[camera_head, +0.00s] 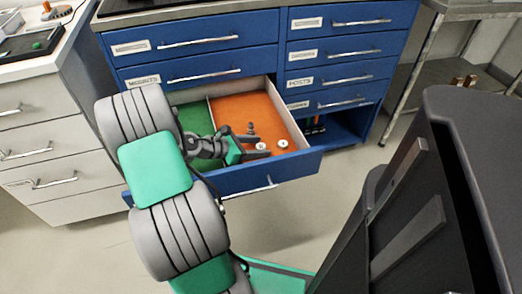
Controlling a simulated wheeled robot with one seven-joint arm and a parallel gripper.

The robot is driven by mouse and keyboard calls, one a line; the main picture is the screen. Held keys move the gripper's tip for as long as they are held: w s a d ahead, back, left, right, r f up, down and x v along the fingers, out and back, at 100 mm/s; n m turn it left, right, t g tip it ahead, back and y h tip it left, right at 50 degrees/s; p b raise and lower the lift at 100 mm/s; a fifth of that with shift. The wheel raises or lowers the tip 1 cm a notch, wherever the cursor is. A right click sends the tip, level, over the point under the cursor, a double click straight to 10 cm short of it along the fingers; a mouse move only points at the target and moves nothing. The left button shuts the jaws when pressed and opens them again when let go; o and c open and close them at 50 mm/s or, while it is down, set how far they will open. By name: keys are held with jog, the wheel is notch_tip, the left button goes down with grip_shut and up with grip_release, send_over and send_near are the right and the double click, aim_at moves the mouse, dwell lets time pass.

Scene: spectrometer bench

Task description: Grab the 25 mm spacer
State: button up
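An open blue drawer (307,162) has a green-lined compartment on the left and an orange-lined one on the right. My gripper (262,149) is low over the front part of the orange compartment, reaching in from the left. Two small pale round pieces lie there: one (261,146) right at my fingers, one (283,143) a little to the right, apart from them. A small dark piece (251,128) stands just behind my gripper. I cannot tell which is the 25 mm spacer. The fingers are too small to tell whether they are open or hold anything.
Closed blue drawers (200,42) with bar handles surround the open one, and an open shelf space (345,130) lies to its right. A white drawer cabinet (50,130) stands at left. A metal rack (425,85) stands at right. Orange floor behind the pieces is clear.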

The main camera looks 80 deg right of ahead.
grip_shut()
dwell(0.3)
dwell(0.3)
